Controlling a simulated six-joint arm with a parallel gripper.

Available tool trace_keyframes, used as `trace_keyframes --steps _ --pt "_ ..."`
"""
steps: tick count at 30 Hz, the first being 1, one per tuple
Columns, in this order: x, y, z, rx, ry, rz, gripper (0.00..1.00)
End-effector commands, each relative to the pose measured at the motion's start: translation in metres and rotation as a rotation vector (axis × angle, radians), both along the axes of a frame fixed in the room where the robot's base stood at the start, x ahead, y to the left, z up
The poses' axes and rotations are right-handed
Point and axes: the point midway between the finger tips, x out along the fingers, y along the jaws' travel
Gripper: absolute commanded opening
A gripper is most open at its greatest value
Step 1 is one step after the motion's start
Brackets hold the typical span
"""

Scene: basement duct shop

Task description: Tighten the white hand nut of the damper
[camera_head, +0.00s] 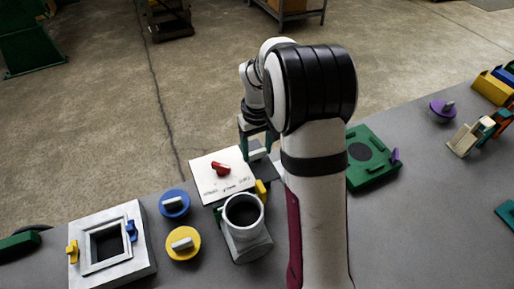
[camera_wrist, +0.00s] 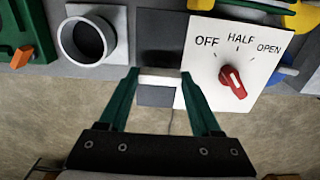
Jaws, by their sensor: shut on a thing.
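The damper has a white plate (camera_head: 225,178) with a red pointer knob (camera_head: 221,169). My gripper (camera_head: 257,152) is just right of the plate, over a dark grey block. In the wrist view its green fingers (camera_wrist: 160,75) are shut on the white hand nut (camera_wrist: 159,79), of which only a pale band shows between the tips. The nut's thread and far side are hidden.
A round grey duct collar (camera_head: 243,210) stands in front of the damper. Blue (camera_head: 174,203) and yellow (camera_head: 183,244) round caps and a square-framed duct piece (camera_head: 140,240) lie left. A green plate (camera_head: 370,165) lies right, partly behind my arm. Bare bench lies at front right.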

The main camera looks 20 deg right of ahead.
Motion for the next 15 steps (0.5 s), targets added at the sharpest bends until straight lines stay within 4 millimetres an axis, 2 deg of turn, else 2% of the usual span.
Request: trace_keyframes --steps 1,3,15 --pt "0.0 0.0 0.0002 0.0 0.0 0.0 0.21" --pt "0.0 0.0 0.0003 0.0 0.0 0.0 0.09" --pt "0.0001 0.0 0.0003 0.0 0.0 -0.097 0.09"
